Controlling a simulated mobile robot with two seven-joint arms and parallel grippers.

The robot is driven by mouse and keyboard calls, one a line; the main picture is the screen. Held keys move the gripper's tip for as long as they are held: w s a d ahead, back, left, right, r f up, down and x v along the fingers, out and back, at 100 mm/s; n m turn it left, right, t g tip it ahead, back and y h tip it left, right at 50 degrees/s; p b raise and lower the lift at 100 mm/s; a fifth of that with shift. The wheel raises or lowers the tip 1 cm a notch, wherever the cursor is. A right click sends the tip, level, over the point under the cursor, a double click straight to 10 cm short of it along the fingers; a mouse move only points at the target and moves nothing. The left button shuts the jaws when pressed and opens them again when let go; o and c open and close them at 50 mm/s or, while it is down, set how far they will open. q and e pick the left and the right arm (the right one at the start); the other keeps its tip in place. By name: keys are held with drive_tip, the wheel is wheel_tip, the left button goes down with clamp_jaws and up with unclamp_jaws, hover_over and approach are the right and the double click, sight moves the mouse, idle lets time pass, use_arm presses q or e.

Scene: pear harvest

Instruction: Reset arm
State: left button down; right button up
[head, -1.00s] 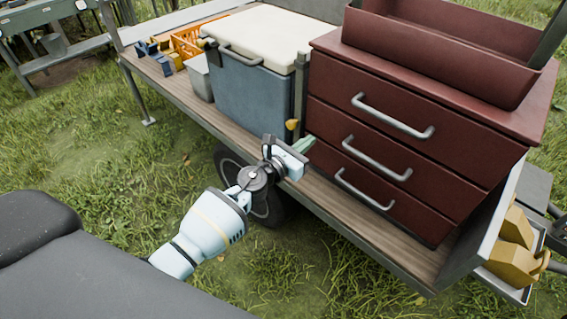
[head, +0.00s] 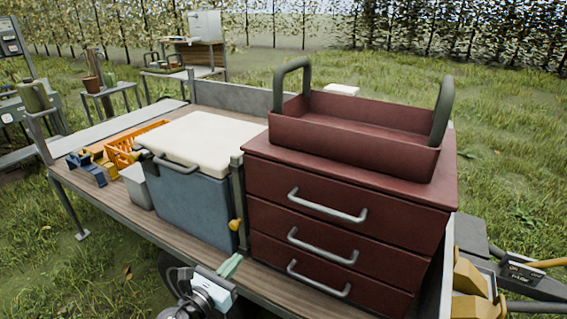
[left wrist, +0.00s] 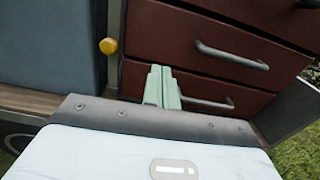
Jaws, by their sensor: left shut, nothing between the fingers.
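My left gripper (head: 231,266) shows at the bottom of the head view, in front of the trailer bed's near edge, between the blue cooler and the red drawer chest. In the left wrist view its pale green fingers (left wrist: 162,86) are together with nothing between them, and they point toward the lower drawers. The red drawer chest (head: 345,210) has three drawers, all closed, with grey bar handles. My right gripper is not in any view.
A blue cooler (head: 190,200) with a cream lid stands left of the chest on the trailer bed (head: 120,215). A red tote (head: 350,140) sits on the chest. An orange crate (head: 122,152) is at the left. Grass lies in front and to the right; tables stand behind.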

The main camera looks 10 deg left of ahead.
use_arm(q)
drive_tip(key=s+f+m+g+y+p, duration=0.1)
drive_tip(key=s+f+m, duration=0.3)
drive_tip(key=s+m, duration=0.7)
drive_tip(key=s+f+m+g+y+p, duration=0.2)
drive_tip(key=s+f+m+g, duration=0.2)
drive_tip(key=s+m, duration=0.7)
drive_tip(key=s+a+f+m+g+y+p, duration=0.1)
drive_tip(key=s+f+m, duration=0.4)
drive_tip(key=s+m, duration=0.7)
drive_tip(key=s+g+p, duration=0.1)
drive_tip(key=s+g, duration=0.1)
drive_tip(key=s, duration=0.4)
drive_tip(key=shift+f, duration=0.15)
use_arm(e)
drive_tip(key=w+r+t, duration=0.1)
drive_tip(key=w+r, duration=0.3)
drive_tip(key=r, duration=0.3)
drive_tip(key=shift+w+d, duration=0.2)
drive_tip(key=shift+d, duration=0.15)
use_arm(q)
drive_tip(key=shift+a, duration=0.1)
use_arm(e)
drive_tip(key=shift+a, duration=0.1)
